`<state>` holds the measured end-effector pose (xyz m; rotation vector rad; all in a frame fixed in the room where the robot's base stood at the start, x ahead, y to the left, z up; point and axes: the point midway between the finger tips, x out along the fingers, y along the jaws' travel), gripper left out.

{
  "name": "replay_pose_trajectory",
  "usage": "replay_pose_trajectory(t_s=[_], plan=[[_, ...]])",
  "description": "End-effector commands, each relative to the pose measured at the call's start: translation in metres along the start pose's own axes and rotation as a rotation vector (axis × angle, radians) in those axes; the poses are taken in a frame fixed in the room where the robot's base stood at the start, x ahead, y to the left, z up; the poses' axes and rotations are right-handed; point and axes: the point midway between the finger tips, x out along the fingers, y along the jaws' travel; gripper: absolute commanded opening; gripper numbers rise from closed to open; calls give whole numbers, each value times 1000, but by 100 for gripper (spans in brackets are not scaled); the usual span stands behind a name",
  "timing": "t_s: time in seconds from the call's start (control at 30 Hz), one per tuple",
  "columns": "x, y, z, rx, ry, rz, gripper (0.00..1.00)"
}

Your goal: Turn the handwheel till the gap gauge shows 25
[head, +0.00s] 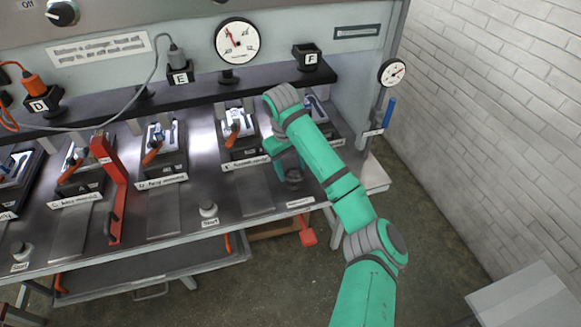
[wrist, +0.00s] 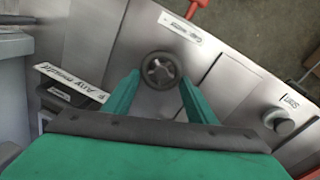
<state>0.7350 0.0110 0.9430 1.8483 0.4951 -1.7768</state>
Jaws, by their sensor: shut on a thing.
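The handwheel (wrist: 160,58) is a small dark ring with lighter spokes on the metal bench, seen nearly face-on in the wrist view. In the head view the handwheel (head: 294,179) shows as a dark shape at the front of the rightmost station, partly hidden by my arm. My gripper (wrist: 160,78) has its two teal fingers on opposite sides of the wheel, shut on it. A large round dial (head: 237,42) with a red needle pointing up-left stands above the bench. A smaller dial (head: 392,73) is at the right. I cannot tell which is the gap gauge; their numbers are unreadable.
A Start button (head: 208,209) sits on the front edge, left of the wheel. A white brick wall (head: 500,120) stands at the right, with open floor before it.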

Motion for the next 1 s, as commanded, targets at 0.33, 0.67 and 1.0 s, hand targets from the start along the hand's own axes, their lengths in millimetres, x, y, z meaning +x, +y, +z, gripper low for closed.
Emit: replay_pose_trajectory(t_s=[0.33,0.67,1.0], plan=[[0,1,2,21,-6,0,29],[0,1,1,19,-5,0,57],[-11,2,0,17,-2,3,57]])
